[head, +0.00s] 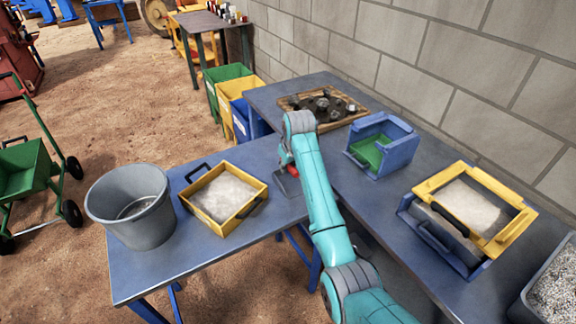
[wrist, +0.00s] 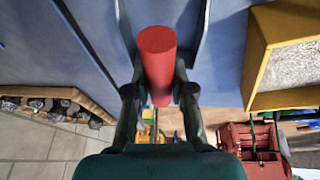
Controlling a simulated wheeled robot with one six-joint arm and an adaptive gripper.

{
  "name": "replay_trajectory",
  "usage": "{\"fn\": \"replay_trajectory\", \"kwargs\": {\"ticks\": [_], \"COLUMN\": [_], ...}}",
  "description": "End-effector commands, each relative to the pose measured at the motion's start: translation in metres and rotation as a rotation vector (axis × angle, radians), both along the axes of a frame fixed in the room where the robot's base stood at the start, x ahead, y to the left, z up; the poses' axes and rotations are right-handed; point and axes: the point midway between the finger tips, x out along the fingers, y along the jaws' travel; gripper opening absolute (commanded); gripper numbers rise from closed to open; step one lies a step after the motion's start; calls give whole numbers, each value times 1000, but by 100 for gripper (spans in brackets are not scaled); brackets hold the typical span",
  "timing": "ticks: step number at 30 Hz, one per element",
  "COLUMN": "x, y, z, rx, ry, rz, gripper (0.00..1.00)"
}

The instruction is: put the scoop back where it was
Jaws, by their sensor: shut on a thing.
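The scoop shows as a thick red handle (wrist: 157,62) in the wrist view, between the fingers of my gripper (wrist: 160,92). My gripper is shut on this handle. Grey-blue edges beyond the handle may be the scoop's pan, but I cannot tell for sure. In the head view my gripper (head: 286,165) is mostly hidden behind my teal arm, over the inner end of the blue table (head: 165,270). A small red bit of the scoop (head: 292,171) shows there. I cannot tell whether the scoop touches the table.
A yellow-framed tray of pale powder (head: 262,197) and a grey bucket (head: 142,222) stand left of my gripper. A blue box with a green inside (head: 378,160), a wooden tray of dark parts (head: 357,110) and a yellow-and-blue powder box (head: 420,187) stand right. Bare tabletop surrounds my gripper.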

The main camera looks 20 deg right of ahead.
Motion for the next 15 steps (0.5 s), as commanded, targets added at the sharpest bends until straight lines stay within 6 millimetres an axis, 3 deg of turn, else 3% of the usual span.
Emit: {"fn": "replay_trajectory", "kwargs": {"ticks": [10,11,12,13,15], "x": [0,0,0,0,0], "y": [0,0,0,0,0], "z": [-3,-2,-2,-2,-2], "rx": [0,0,0,0,0], "ry": [0,0,0,0,0], "rz": [0,0,0,0,0], "gripper": [0,30,40,48,48]}}
